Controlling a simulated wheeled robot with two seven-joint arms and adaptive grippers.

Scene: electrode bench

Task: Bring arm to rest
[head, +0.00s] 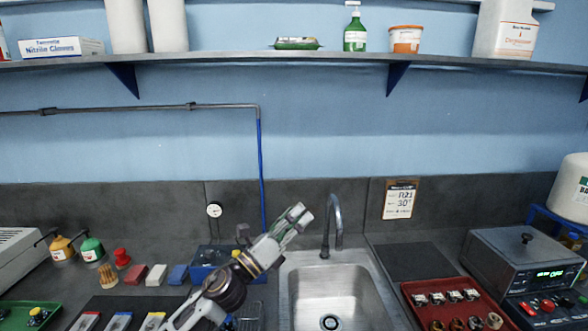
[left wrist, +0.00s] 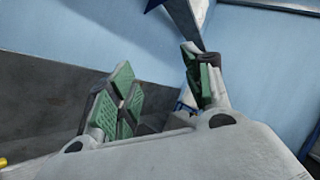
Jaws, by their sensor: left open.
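My left gripper (head: 297,217) is raised over the left rim of the sink in the head view, its fingers pointing up and to the right. It is empty. In the left wrist view the gripper (left wrist: 165,95) shows its green finger pads spread wide apart with nothing between them. The blue wall and part of a shelf bracket show behind the fingers. My left arm comes up from the bottom edge of the head view. My right gripper is in neither view.
The sink (head: 375,285) with its tap (head: 333,225) is right of the gripper. A blue box (head: 203,262) stands behind the arm. A red tray (head: 458,312) and a grey instrument (head: 520,260) are on the right. A dark mat (head: 419,261) is bare. The shelf (head: 330,57) runs above.

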